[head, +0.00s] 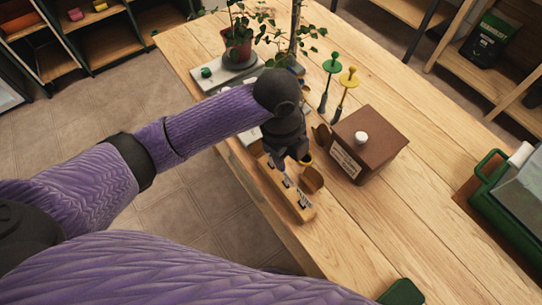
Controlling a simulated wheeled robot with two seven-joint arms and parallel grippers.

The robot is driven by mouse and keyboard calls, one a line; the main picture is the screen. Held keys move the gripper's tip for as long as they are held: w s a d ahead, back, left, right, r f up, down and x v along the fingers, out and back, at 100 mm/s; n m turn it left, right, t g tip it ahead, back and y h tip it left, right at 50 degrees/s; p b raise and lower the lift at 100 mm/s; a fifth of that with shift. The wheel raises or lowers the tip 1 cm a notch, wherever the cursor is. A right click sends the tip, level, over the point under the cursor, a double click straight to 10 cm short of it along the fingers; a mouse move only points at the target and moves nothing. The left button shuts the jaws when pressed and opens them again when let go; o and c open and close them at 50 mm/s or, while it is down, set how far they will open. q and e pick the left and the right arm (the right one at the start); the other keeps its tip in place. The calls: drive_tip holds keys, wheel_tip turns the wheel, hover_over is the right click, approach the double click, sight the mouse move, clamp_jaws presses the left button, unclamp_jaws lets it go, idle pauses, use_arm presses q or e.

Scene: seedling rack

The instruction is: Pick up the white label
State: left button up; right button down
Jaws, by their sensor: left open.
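My left gripper (304,160) points down over a narrow light wooden block (300,207) near the table's front edge. It is open, and its fingers are mostly hidden by my own wrist. Small grey-white pieces (287,182) stand in the block just below the gripper; I cannot tell whether one of them is the white label. Round brown pieces (313,179) show beside the block. A brown box (379,146) with a white knob stands to the right, and a cream label (345,163) is fixed on its front. My right gripper is not in view.
A potted plant (237,46) stands on a pale tray at the back left. Green and yellow-topped tools (347,79) stand behind the box. A green case (507,205) is at the right. The wooden table (430,210) is clear between box and case.

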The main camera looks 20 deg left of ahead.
sight(271, 159)
use_arm(q)
drive_tip(key=w+a+r+m+y, duration=0.2)
drive_tip(key=w+a, duration=0.1)
drive_tip(key=f+b, duration=0.1)
drive_tip(key=f, duration=0.2)
drive_tip(key=f+b, duration=0.1)
drive_tip(key=f, duration=0.2)
drive_tip(key=a+f+b, duration=0.1)
drive_tip(key=f+b, duration=0.1)
drive_tip(key=f, duration=0.1)
drive_tip(key=shift+a+f, duration=0.1)
drive_tip(key=shift+f, duration=0.2)
drive_tip(key=shift+r, duration=0.15)
drive_tip(key=shift+c, duration=0.2)
clamp_jaws()
